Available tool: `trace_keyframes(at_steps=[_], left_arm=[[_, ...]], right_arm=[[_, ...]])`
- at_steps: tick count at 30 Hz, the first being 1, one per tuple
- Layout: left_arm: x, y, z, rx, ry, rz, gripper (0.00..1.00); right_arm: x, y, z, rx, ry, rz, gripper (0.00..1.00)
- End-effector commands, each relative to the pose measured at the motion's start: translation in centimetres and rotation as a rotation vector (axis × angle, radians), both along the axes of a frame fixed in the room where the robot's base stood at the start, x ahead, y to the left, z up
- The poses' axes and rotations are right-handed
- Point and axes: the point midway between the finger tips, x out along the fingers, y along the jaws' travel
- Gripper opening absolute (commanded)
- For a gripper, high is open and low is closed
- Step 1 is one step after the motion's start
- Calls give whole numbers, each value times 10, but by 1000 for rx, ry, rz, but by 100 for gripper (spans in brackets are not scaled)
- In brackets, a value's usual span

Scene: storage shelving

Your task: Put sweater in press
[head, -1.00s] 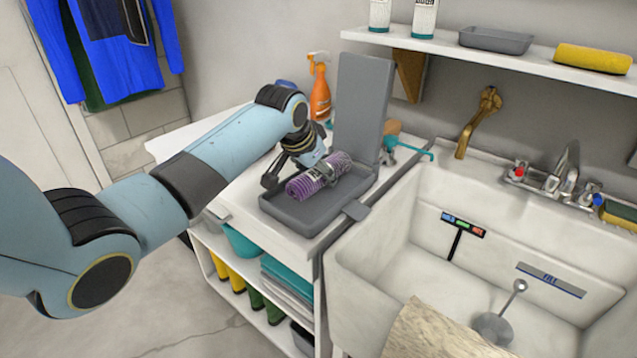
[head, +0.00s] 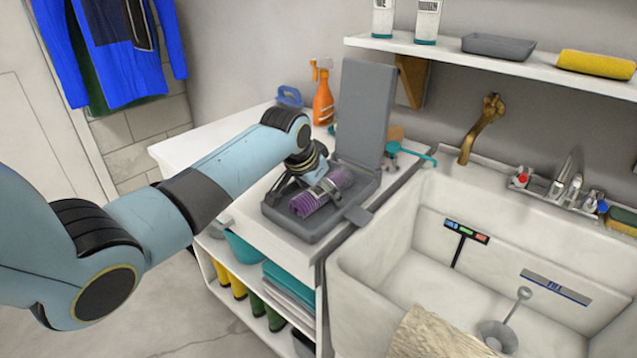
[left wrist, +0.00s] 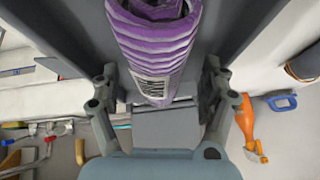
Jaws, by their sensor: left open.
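The sweater (head: 322,192) is a rolled purple ribbed bundle with a pale label band. It lies in the base of the grey press (head: 290,226), whose lid (head: 364,110) stands open at the back. My left gripper (head: 308,186) is open just above and behind the sweater, at the press. In the left wrist view the sweater (left wrist: 155,45) lies ahead of the fingers, with the open left gripper (left wrist: 158,90) around its near end. Whether the fingers touch it is unclear. My right gripper is not in view.
An orange spray bottle (head: 322,96) and a blue object (head: 289,95) stand behind the press on the white counter (head: 185,150). A white sink (head: 385,262) lies to the right. A shelf (head: 480,60) hangs above the sink.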

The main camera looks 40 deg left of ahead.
Motion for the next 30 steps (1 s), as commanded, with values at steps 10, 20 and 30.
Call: trace_keyframes(at_steps=[10,20,30], left_arm=[[-32,-2,56,2,-4,-1,79],[-61,-4,99,0,-2,0,79],[-64,-5,103,0,0,0,79]], right_arm=[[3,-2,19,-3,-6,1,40],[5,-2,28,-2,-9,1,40],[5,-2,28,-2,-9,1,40]])
